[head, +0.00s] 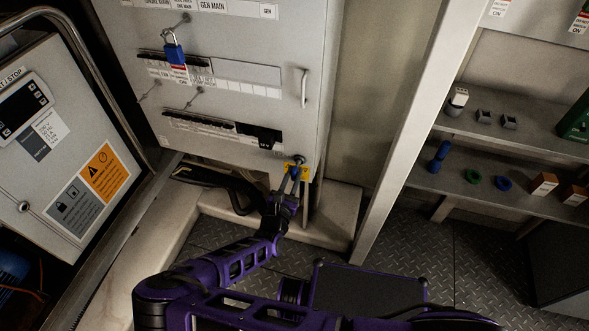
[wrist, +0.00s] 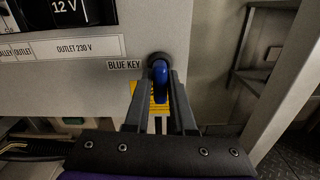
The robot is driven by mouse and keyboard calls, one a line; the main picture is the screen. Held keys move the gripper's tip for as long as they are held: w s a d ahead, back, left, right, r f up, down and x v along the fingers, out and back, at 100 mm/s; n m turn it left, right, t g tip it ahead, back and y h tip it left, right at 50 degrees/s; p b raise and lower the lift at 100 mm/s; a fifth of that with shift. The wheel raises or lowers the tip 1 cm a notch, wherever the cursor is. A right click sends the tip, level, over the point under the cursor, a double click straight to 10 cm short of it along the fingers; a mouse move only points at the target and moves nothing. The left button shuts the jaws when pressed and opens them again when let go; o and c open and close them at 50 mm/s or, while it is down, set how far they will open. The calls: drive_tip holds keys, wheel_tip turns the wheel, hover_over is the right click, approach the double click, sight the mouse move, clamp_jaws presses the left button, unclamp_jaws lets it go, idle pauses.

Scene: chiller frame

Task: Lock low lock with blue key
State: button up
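The low lock (wrist: 156,58) is a dark round cylinder at the lower right corner of the grey cabinet, beside a "BLUE KEY" label (wrist: 124,66). The blue key (wrist: 161,78) sits at the lock, its blue head hanging down and outward. My gripper (head: 294,174) is at this corner in the head view. In the wrist view its two dark fingers (wrist: 162,84) close in on both sides of the blue head and appear to touch it. How far the key sits in the lock is hidden. A yellow tag (wrist: 158,106) shows behind the fingers.
The grey cabinet (head: 228,110) has a blue padlock (head: 173,53) hanging higher up and a handle (head: 304,88) on its right side. A pale post (head: 408,130) and shelves (head: 478,180) with small items stand to the right. A dark cable (head: 238,190) runs below the cabinet.

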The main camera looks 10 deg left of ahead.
drive_tip(key=shift+m+p, duration=0.55)
drive_tip(key=shift+m, duration=0.15)
drive_tip(key=shift+m, duration=1.5)
